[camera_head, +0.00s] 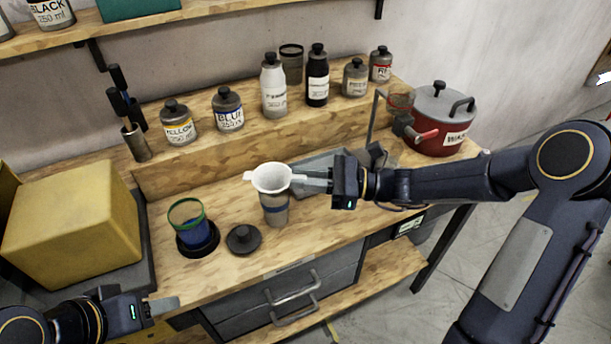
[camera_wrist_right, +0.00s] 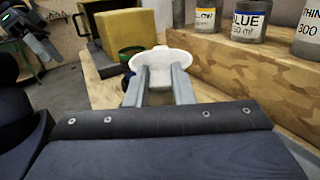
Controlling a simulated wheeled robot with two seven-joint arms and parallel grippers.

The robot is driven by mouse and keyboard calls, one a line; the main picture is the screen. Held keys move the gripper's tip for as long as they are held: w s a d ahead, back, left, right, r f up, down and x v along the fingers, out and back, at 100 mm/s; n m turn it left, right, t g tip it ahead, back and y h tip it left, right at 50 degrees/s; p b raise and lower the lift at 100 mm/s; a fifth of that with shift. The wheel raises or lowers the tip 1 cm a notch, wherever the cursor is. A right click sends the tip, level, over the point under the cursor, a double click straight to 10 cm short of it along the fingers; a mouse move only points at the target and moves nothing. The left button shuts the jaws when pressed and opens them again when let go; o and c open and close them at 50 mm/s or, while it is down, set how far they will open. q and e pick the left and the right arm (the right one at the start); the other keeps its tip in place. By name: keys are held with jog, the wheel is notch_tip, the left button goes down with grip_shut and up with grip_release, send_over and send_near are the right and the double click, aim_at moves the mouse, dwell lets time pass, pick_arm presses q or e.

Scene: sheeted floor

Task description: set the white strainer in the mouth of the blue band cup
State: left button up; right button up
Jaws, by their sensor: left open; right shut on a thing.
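The white strainer (camera_head: 271,178) is a shallow bowl with a side handle. It also shows in the right wrist view (camera_wrist_right: 165,61). My right gripper (camera_head: 298,180) is shut on the strainer's handle, and its fingers reach the strainer in the wrist view (camera_wrist_right: 163,78). The blue band cup (camera_head: 275,212) stands upright on the bench directly below the strainer, which hides its mouth. I cannot tell whether the strainer rests in the mouth or hovers just above it. My left gripper (camera_head: 160,307) is open and empty at the bench's front left, away from the cup.
A dark lid (camera_head: 243,240) lies left of the blue band cup. Several bottles line the back ledge; a red pot (camera_head: 438,130) is right, a yellow box (camera_head: 70,225) left.

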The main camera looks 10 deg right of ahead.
jog(key=shift+f+b, duration=0.35)
jog(key=shift+f, duration=0.25)
jog(key=o, duration=0.8)
jog(key=shift+o, duration=0.2)
jog(key=b+v, duration=0.1)
jog(key=v, duration=0.6)
jog(key=shift+d, duration=0.4)
jog(key=shift+s, duration=0.1)
